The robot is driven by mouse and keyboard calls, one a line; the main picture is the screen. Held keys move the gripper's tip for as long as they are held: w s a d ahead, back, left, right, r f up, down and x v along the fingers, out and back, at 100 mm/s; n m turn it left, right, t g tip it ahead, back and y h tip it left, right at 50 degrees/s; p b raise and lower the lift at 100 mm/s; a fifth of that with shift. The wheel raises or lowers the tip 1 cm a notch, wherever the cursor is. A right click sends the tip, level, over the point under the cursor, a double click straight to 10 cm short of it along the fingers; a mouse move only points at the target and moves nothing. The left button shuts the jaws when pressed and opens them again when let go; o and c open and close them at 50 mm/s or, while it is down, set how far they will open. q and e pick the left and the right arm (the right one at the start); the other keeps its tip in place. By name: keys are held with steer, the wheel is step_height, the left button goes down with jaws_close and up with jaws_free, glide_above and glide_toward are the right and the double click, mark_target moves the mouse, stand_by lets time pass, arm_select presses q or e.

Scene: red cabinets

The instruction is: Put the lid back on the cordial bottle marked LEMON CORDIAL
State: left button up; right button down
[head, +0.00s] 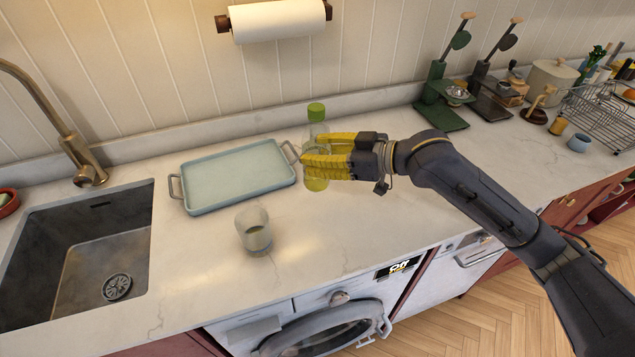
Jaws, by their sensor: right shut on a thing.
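A clear bottle (316,184) with yellow-green liquid low in it stands on the pale worktop, right of the tray. A green lid (316,112) sits at its top, upright; I cannot tell how tightly it is seated. No label can be read from here. My right gripper (304,159), with yellow fingers, reaches in from the right and is shut on the bottle's middle. The fingers hide much of the bottle's body. My left gripper is not in view.
A pale blue tray (240,180) lies left of the bottle. The sink (95,262) is at the left. Green and black scales (440,115) and a dish rack (600,110) are at the right.

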mark_target(318, 183)
steer(key=shift+f, duration=2.45)
steer(key=shift+f, duration=1.9)
steer(key=shift+f, duration=0.2)
steer(key=c, duration=0.7)
jaws_free()
steer(key=shift+c, duration=0.2)
steer(key=shift+r, duration=0.15)
steer(key=v, duration=1.2)
